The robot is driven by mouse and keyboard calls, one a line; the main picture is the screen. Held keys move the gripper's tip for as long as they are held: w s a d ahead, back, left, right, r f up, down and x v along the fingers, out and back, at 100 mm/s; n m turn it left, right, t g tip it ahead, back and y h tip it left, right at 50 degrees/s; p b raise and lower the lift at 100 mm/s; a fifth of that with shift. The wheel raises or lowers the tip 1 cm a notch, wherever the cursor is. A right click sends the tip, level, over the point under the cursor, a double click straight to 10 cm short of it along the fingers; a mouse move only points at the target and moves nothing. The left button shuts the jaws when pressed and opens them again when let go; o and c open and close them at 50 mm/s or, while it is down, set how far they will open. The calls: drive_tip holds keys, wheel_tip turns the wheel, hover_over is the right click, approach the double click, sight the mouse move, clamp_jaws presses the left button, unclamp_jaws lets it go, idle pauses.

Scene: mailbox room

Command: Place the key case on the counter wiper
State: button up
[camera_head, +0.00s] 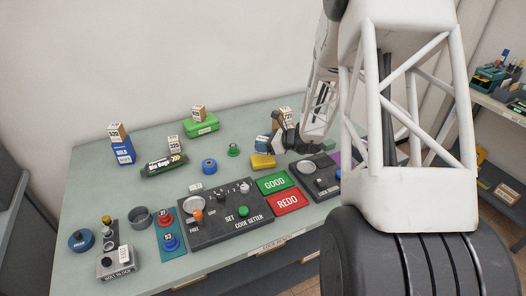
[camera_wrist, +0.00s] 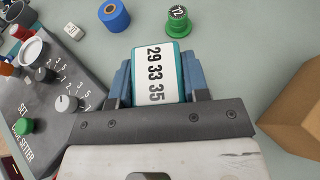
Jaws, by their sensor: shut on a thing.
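My gripper (camera_wrist: 158,90) is shut on a teal case with a white number label, which I take for the key case (camera_wrist: 157,72). The case sits between the two blue fingers in the wrist view. In the head view, my gripper (camera_head: 266,143) is at the back middle of the counter, where the case is too small to make out clearly. A yellow block, likely the counter wiper (camera_head: 263,161), lies just below my gripper in the head view. It does not show in the wrist view. The gap between case and wiper cannot be judged.
A blue roll (camera_head: 209,167) and a green stamp (camera_head: 233,150) stand left of my gripper. The dark console (camera_head: 228,222) and the green GOOD (camera_head: 272,183) and red REDO (camera_head: 288,202) pads lie in front. A brown box (camera_wrist: 295,110) is close at right in the wrist view.

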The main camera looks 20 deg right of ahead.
drive_tip(key=shift+f, duration=0.1)
drive_tip(key=shift+f, duration=1.65)
drive_tip(key=shift+f, duration=0.15)
drive_tip(key=o, duration=1)
drive_tip(key=shift+c, duration=0.2)
drive_tip(key=shift+r, duration=0.2)
drive_tip(key=v, duration=1.2)
